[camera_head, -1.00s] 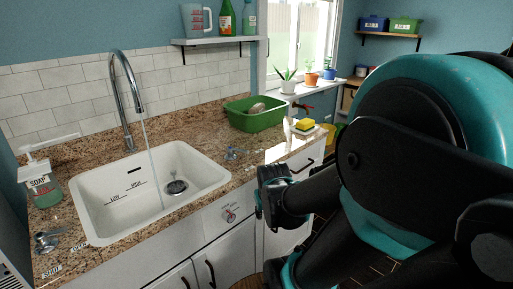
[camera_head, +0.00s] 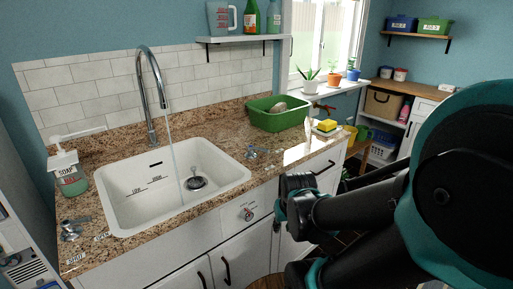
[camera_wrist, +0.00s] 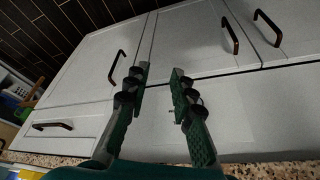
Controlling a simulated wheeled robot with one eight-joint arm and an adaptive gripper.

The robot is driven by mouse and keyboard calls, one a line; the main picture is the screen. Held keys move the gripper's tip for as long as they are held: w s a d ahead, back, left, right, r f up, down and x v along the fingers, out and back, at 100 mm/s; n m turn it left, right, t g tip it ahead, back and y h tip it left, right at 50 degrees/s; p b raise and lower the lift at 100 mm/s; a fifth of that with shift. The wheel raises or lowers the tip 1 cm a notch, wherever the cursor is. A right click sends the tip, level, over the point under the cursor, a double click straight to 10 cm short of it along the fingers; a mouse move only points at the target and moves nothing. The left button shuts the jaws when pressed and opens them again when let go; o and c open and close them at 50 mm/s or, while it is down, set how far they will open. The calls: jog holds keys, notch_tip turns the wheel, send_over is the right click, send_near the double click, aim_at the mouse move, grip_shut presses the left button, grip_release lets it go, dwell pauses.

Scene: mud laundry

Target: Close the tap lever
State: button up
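Water runs from the tall curved chrome faucet (camera_head: 152,90) into the white sink (camera_head: 118,215). A small metal tap lever (camera_head: 70,231) sits on the counter at the sink's front left, near a label reading SHUT. A similar metal lever (camera_head: 262,150) sits to the sink's right. In the wrist view my gripper (camera_wrist: 160,76) is open and empty, facing white cabinet doors and touching nothing visible. Its fingertips cannot be made out in the head view.
A soap bottle (camera_head: 69,175) stands left of the sink. A green tub (camera_head: 278,121) and a yellow sponge (camera_head: 327,125) are on the granite counter to the right. Dark cabinet handles (camera_head: 226,270) stick out below. A red-handled tap (camera_head: 324,108) shows under the windowsill.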

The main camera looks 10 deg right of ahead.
jog(key=w+r+m, duration=0.1)
jog(key=w+r, duration=0.2)
jog(key=w, duration=0.2)
jog(key=w+r+m, duration=0.1)
jog(key=w+r, duration=0.3)
jog(key=w+r+m+h, duration=0.1)
jog(key=w+r, duration=0.3)
jog(key=w, duration=0.1)
jog(key=shift+w+d+r+m+g, duration=0.1)
jog(key=shift+w+d+m+g, duration=0.15)
jog(key=shift+w+m+g, duration=0.05)
grip_shut()
jog(key=w+r+m+h, duration=0.2)
jog(key=w+r+m, duration=0.3)
jog(key=w+r, duration=1)
jog(key=shift+m+g, duration=0.3)
jog(key=shift+g, duration=0.1)
jog(key=x, duration=0.9)
jog(key=shift+a+f, duration=0.2)
jog(key=shift+a, duration=0.1)
jog(key=shift+s+a+f, duration=0.65)
jog(key=shift+s+a, duration=0.25)
jog(key=shift+s, duration=0.05)
jog(key=shift+s+a+f, duration=0.15)
jog(key=shift+s+a, duration=0.25)
jog(key=shift+s, duration=0.05)
